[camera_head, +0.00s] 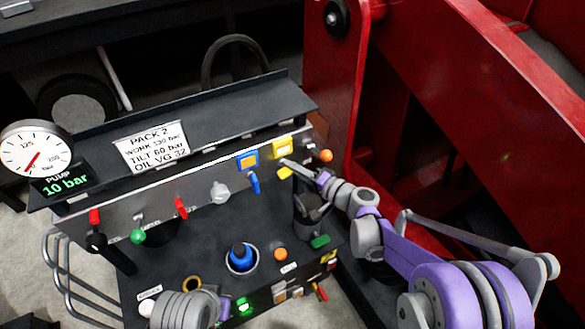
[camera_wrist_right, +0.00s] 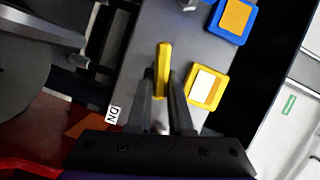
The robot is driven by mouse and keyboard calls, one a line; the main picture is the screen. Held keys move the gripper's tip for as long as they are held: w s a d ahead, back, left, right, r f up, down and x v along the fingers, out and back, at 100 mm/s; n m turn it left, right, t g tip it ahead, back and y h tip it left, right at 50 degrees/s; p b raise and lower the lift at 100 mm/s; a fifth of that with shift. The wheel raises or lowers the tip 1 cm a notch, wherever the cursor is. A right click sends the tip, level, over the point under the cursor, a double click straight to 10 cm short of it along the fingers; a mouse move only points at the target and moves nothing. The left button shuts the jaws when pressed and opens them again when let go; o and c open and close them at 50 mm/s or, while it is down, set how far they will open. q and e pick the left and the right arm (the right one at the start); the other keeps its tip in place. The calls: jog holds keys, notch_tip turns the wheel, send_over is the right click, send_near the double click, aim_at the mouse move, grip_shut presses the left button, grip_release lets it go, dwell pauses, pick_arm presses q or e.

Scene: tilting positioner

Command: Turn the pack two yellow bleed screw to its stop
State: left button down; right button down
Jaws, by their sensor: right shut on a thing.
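The pack two panel (camera_head: 180,192) carries a sign reading PACK 2. Its yellow bleed screw (camera_head: 285,173) is a small yellow handle at the right end of the panel, below a yellow-framed label. In the right wrist view the bleed screw (camera_wrist_right: 163,68) stands as a narrow yellow bar between the fingers. My right gripper (camera_head: 290,165) reaches it from the right and is shut on it; the fingers also show in the wrist view (camera_wrist_right: 163,88). They hide the screw's lower part. Part of my left arm shows at the bottom of the head view, but its fingers do not show.
A blue handle (camera_head: 254,183) hangs just left of the yellow screw, under a blue-framed label (camera_head: 248,161). An orange knob (camera_head: 326,155) is close on the right. Red machine structure (camera_head: 335,90) rises behind. A gauge (camera_head: 36,149) and a 10 bar display (camera_head: 66,184) are at left.

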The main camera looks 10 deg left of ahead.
jog(key=shift+f+m+y+b, duration=0.25)
jog(key=shift+m+y+b, duration=0.25)
jog(key=shift+m, duration=0.9)
jog(key=c, duration=0.8)
grip_release()
jog(key=shift+d+t, duration=0.1)
jog(key=shift+t, duration=0.2)
jog(key=p+v, duration=0.1)
jog(key=v, duration=0.9)
jog(key=shift+s+d, duration=0.25)
jog(key=shift+d, duration=0.05)
